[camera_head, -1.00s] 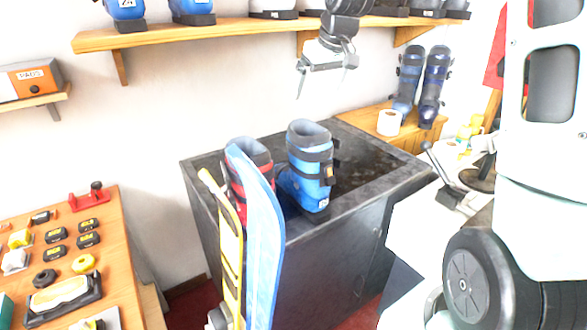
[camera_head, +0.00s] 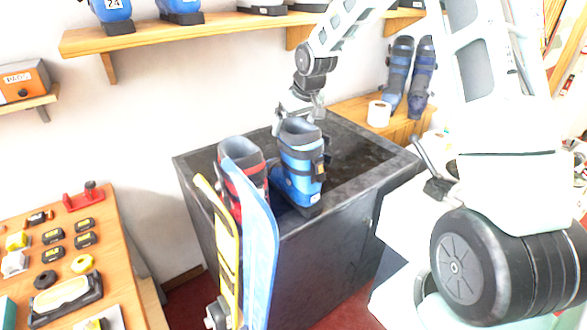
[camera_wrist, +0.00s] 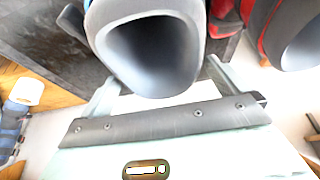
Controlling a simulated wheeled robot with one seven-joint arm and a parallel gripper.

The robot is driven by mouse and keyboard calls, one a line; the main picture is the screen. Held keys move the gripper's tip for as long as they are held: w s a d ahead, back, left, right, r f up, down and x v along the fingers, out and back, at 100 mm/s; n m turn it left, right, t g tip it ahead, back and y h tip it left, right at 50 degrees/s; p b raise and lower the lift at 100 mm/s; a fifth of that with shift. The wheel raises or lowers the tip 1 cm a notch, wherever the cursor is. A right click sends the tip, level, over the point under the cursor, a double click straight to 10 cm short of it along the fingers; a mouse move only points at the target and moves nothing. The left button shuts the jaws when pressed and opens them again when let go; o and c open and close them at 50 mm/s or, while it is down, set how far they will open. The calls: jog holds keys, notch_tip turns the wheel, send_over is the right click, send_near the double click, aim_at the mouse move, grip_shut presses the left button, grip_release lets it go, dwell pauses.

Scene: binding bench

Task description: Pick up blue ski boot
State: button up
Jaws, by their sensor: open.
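The blue ski boot (camera_head: 298,172) stands upright on the dark bench top, with black straps and a grey cuff. In the wrist view its open grey cuff (camera_wrist: 150,45) is large and close, between the gripper's fingers. My gripper (camera_head: 297,116) is at the top of this boot, open, with a finger visible at its left side. The wrist view shows the gripper's fingers (camera_wrist: 160,78) apart, one on each side of the cuff; whether they touch it I cannot tell. A red ski boot (camera_head: 243,172) stands just left of it, partly hidden by skis.
Blue skis (camera_head: 257,240) and yellow skis (camera_head: 224,245) lean against the bench (camera_head: 330,260) front. A paper roll (camera_head: 379,113) and dark blue boots (camera_head: 410,78) stand behind right. A shelf (camera_head: 170,35) with boots runs above. The bench top right of the boot is clear.

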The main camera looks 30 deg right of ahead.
jog(key=shift+p+x, duration=0.7)
jog(key=shift+x, duration=1.35)
jog(key=shift+s, duration=0.15)
jog(key=shift+c, duration=0.3)
jog(key=c, duration=0.5)
jog(key=shift+r, duration=0.1)
jog(key=c, duration=0.4)
